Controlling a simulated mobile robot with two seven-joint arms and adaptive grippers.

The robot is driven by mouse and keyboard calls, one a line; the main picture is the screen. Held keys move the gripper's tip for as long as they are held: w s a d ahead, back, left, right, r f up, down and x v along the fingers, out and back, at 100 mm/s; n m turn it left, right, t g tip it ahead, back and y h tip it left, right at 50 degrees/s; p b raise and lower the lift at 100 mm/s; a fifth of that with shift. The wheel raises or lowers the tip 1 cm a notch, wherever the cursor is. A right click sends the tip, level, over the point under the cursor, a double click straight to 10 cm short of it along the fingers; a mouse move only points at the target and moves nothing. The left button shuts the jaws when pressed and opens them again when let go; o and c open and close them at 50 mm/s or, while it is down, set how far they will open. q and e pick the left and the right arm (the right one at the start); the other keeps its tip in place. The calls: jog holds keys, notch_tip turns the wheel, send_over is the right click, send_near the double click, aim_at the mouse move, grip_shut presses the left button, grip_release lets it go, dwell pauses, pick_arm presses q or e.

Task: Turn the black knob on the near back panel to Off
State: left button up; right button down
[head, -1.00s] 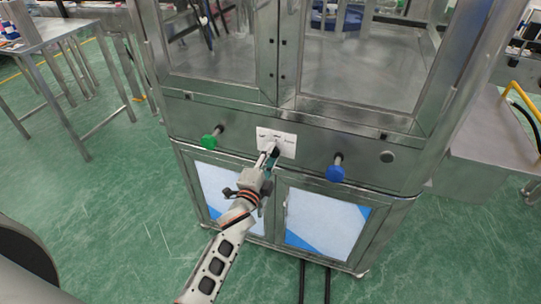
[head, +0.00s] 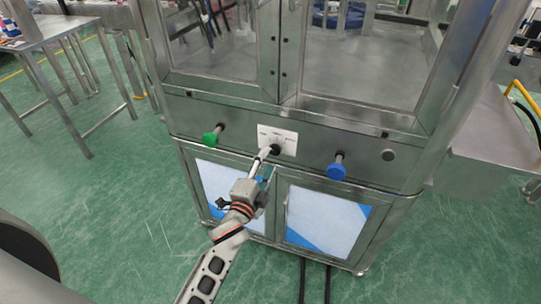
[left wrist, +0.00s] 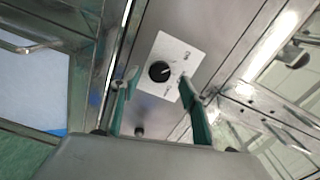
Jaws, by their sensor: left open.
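The black knob (head: 275,149) sits on a white label plate (head: 289,141) on the steel back panel, between a green button and a blue button. In the left wrist view the round knob (left wrist: 159,71) shows clear, with a pale pointer mark, on its white plate (left wrist: 181,60). The lettering is too small to read. My left gripper (head: 265,165) is open and just below and in front of the knob. In the left wrist view its two fingers (left wrist: 157,88) stand apart on either side of the knob, touching nothing that I can tell. My right gripper is not in view.
A green button (head: 210,139) sticks out left of the knob and a blue button (head: 337,170) right of it. Cabinet doors with blue-white panels (head: 327,219) lie below. A steel table (head: 50,32) stands at the left. The green floor in front is open.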

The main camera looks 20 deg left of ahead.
pick_arm(q)
jog(key=s, duration=0.7)
jog(key=shift+s, duration=0.15)
jog(key=shift+a, duration=0.1)
jog(key=s+f+n+g+h, duration=0.2)
jog(key=s+f+n+g, duration=0.5)
jog(key=s+f, duration=1.1)
jog(key=s+n, duration=0.3)
jog(key=n, duration=0.1)
jog(key=shift+d+f+n, duration=0.2)
jog(key=shift+f+n, duration=0.1)
jog(key=shift+f, duration=0.05)
